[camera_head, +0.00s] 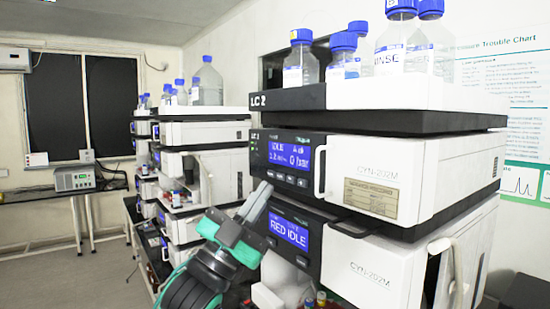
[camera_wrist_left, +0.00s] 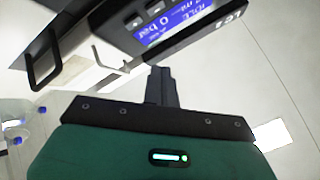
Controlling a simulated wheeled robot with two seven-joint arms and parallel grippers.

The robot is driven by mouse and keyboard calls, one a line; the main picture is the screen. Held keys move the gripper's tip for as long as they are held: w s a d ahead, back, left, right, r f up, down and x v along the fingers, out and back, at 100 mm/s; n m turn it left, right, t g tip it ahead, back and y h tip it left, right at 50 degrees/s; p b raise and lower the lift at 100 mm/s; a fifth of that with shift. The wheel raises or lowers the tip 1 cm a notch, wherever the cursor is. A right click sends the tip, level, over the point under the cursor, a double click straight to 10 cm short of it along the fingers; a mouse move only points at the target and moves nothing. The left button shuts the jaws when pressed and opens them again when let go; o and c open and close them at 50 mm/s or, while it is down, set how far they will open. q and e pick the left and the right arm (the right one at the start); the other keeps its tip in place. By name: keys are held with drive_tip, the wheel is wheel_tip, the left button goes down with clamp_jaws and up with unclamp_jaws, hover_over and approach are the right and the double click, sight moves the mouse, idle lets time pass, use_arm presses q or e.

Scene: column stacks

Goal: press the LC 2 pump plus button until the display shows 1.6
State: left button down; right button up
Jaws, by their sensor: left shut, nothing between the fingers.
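The upper pump of the near right stack has a dark front panel under the tray labelled LC 2 (camera_head: 258,101). Its blue display (camera_head: 290,155) reads IDLE, about 1.2, and 0 bar; it also appears rotated in the left wrist view (camera_wrist_left: 172,22). A row of small buttons (camera_head: 290,179) lies below the display; their marks are too small to read. My left gripper (camera_head: 264,188) is shut and empty, its tips just below the panel's left part. In the wrist view the tips (camera_wrist_left: 162,70) are close to the panel's edge; contact cannot be told. My right gripper is not in view.
Below is a second unit with a blue display reading RED IDLE (camera_head: 288,233), partly behind my left gripper. Blue-capped bottles (camera_head: 302,60) stand on the top tray. Other stacks (camera_head: 190,150) stand behind on the left.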

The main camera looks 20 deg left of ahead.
use_arm(q)
drive_tip(key=s+m+y+p, duration=0.1)
drive_tip(key=m+p, duration=0.1)
drive_tip(key=m, duration=0.3)
drive_tip(key=s+a+m+p, duration=0.1)
drive_tip(key=m+p, duration=0.1)
drive_tip(key=m, duration=0.3)
drive_tip(key=s+a+m+t+y+p, duration=0.1)
drive_tip(key=m+p, duration=0.2)
drive_tip(key=m, duration=0.2)
drive_tip(key=shift+s+y, duration=0.1)
drive_tip(key=shift+y, duration=0.2)
approach(302, 167)
wheel_tip(302, 167, up, 3)
drive_tip(key=w, duration=0.1)
drive_tip(key=shift+w+d+f, duration=0.15)
drive_tip(key=shift+w+d, duration=0.35)
drive_tip(key=shift+w, duration=0.1)
idle(1.8)
drive_tip(key=shift+w+d, duration=0.25)
